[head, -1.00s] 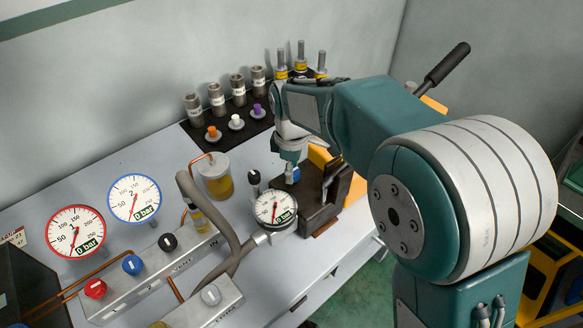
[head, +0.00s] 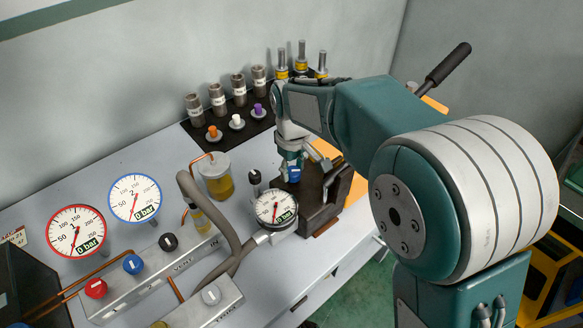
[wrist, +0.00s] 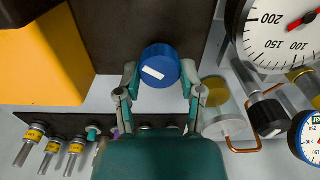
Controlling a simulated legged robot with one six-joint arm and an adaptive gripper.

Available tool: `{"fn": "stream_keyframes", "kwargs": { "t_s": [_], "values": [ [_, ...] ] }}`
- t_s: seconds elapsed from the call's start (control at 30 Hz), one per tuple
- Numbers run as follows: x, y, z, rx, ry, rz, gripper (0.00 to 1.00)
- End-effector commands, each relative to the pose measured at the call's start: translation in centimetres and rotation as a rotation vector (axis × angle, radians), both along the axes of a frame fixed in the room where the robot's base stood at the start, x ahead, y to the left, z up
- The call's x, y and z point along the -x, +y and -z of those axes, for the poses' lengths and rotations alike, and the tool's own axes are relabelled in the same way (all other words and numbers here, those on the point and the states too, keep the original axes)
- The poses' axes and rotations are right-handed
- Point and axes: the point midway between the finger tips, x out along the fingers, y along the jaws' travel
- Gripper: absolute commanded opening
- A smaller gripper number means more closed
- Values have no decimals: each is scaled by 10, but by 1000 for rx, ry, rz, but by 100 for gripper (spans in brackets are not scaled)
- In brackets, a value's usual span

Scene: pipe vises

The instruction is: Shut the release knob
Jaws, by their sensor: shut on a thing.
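A round blue knob (wrist: 160,66) with a white bar mark lies between the fingers in the wrist view; the mark sits slightly tilted. In the head view the blue knob (head: 294,175) shows just below the fingers, at the dark vise block (head: 322,205). My gripper (wrist: 159,80) is shut on this knob, one finger on each side. In the head view my gripper (head: 293,160) points down over the block and partly hides the knob. No label on this knob is readable.
A pressure gauge (head: 276,208) and a black knob (head: 254,177) stand just left of the block. A jar of yellow liquid (head: 215,178) and hoses are further left. Fittings and coloured plugs stand on a black mat (head: 227,125) behind. The front left holds valve manifolds (head: 150,270).

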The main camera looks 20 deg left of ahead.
Motion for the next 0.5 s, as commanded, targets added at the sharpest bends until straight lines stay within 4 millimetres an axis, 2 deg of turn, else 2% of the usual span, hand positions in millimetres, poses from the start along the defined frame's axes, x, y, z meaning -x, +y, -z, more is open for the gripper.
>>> {"fn": "stream_keyframes", "kwargs": {
  "t_s": [0.5],
  "values": [
    [0,-1,1,2,0,491,2]
  ]
}}
